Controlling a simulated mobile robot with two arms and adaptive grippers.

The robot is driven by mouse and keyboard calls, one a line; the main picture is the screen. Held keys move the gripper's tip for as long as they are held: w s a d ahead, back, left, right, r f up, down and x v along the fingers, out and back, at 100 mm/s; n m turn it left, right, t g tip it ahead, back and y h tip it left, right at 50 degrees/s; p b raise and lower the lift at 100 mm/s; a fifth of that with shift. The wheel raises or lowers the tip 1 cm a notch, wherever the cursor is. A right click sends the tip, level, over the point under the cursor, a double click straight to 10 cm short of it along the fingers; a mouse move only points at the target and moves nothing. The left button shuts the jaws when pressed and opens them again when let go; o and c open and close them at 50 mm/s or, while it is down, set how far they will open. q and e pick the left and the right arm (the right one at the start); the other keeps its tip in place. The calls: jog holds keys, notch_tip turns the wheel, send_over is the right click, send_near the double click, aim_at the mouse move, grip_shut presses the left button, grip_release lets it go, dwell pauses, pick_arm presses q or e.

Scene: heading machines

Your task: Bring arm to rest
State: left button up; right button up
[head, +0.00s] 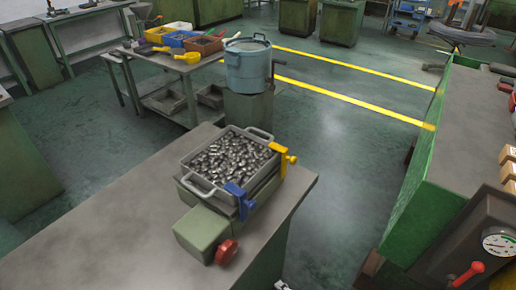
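No arm of mine can be made out in the head view, and neither gripper shows. A grey metal tray (187,163) with two loop handles is filled with small shiny metal parts (232,160). It sits on a green machine block (200,231) on the near workbench (95,235). A blue clamp (240,200) and a yellow clamp (285,158) are at the tray's right side. A red knob (227,252) sticks out from the block's front. A small pale piece (281,285) is cut off at the bottom edge; I cannot tell what it is.
A blue pot (248,68) stands on a green pedestal behind the bench. A side table (150,67) holds yellow, blue and red bins. At right are a green-sided bench (425,175) and a gauge panel (495,240). Open floor (335,150) with yellow lines lies between.

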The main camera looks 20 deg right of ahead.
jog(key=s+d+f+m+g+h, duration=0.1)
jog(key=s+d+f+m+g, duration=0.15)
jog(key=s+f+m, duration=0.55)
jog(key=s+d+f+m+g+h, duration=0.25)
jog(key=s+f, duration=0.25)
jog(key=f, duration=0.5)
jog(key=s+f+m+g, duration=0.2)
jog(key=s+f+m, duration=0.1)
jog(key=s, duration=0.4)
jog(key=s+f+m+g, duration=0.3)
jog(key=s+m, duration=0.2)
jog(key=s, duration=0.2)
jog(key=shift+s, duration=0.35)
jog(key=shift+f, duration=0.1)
